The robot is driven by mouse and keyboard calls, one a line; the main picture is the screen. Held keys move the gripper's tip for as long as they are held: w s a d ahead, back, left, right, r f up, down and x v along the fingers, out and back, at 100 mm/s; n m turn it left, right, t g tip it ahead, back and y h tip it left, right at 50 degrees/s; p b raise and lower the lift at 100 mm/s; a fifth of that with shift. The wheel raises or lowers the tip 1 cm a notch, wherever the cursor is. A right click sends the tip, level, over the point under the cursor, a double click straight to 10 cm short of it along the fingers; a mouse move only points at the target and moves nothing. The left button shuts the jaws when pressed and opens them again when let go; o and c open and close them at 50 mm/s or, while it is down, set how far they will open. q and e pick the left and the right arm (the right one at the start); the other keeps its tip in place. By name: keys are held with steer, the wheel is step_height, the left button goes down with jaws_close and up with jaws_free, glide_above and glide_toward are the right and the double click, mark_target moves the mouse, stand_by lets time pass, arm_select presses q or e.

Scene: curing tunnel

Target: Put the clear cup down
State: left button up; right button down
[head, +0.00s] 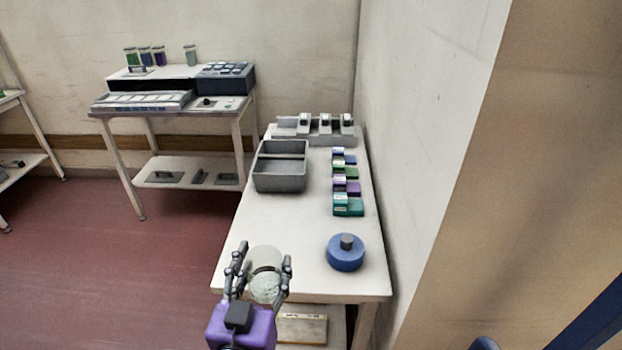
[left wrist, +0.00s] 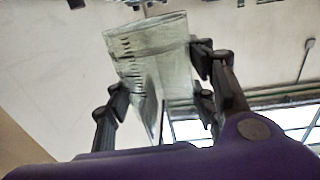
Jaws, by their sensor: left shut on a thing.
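The clear cup (head: 266,287) is between the two fingers of my purple left gripper (head: 264,271), over the near left corner of the white table (head: 306,236). My left gripper is shut on it. In the left wrist view the clear cup (left wrist: 152,62) shows dark graduation marks on its side, with one finger of my left gripper (left wrist: 160,85) on each side of it. The fingers and the purple gripper body hide part of the cup. I cannot tell whether its base touches the table.
A blue round thing with a dark knob (head: 346,254) stands to the right. A grey bin (head: 281,179) and a row of small coloured boxes (head: 347,188) stand farther back. The table between the cup and the bin is clear. A wall (head: 420,130) runs along the right side.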

arm_select(q)
steer(key=w+d+r+h, duration=0.1)
steer(key=w+d, duration=0.1)
steer(key=d, duration=0.4)
steer(key=shift+m+h, duration=0.3)
steer(key=shift+m, duration=0.2)
steer(key=w+f, duration=0.8)
steer(key=w, duration=0.1)
steer(key=w+f+b, duration=0.1)
steer(key=w+f, duration=0.4)
steer(key=shift+w+a, duration=0.15)
steer(key=shift+a, duration=0.1)
steer(key=shift+r, duration=0.15)
arm_select(e)
steer(key=shift+s+d+f, duration=0.4)
steer(key=shift+s+f, duration=0.05)
steer(key=shift+f, duration=0.1)
arm_select(q)
steer(key=shift+f, duration=0.35)
steer(key=o, duration=1.3)
steer(key=shift+r, duration=0.1)
arm_select(e)
steer(key=shift+s+a+f, duration=0.1)
steer(key=shift+a+f, duration=0.05)
steer(key=shift+f, duration=0.05)
arm_select(q)
steer(key=shift+o, duration=0.2)
